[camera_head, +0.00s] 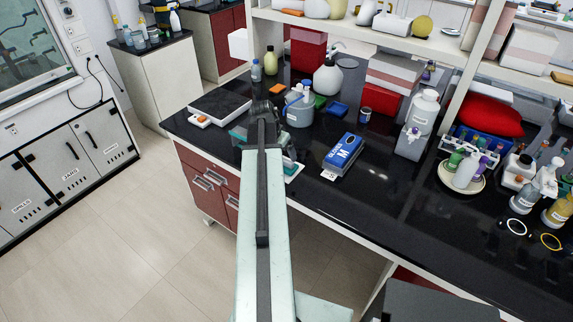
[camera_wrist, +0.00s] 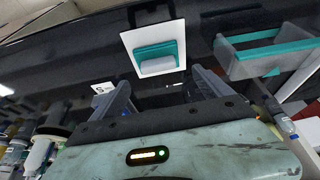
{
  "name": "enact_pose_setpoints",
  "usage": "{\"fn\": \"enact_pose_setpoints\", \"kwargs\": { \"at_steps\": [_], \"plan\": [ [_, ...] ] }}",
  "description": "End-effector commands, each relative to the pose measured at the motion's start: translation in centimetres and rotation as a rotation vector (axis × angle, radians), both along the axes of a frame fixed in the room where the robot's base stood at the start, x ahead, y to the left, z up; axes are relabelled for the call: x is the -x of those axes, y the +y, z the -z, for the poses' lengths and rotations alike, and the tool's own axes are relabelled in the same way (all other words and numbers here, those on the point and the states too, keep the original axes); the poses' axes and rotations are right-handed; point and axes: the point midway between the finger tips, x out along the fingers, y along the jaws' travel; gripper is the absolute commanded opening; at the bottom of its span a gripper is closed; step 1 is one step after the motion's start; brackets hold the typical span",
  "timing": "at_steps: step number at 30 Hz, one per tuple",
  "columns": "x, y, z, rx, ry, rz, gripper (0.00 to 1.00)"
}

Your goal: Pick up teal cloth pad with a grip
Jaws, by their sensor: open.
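The teal cloth pad (camera_wrist: 155,51) lies on a white square (camera_wrist: 129,40) in the wrist view, with a paler block-like part along its lower side. My gripper (camera_wrist: 160,80) is open and empty. Its two fingers stand apart, with the pad beyond the gap between them and not touched. In the head view my arm covers part of this spot. A small teal patch on white (camera_head: 291,167), seemingly the pad, shows just right of my arm near the bench's front edge. My fingertips cannot be made out there.
A grey tray with teal rim (camera_wrist: 236,62) stands beside the pad. Several bottles crowd the right. Floor at left is free.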

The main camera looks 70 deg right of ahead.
Motion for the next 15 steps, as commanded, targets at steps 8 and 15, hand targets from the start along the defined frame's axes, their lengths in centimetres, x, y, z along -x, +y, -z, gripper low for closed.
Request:
{"fn": "enact_pose_setpoints", "kwargs": {
  "at_steps": [8, 15],
  "plan": [
    [1.0, -1.0, 1.5, 0.006, -0.002, 0.021, 0.89],
    [1.0, -1.5, 2.6, 0.005, -0.002, 0.018, 0.89]
  ]
}}
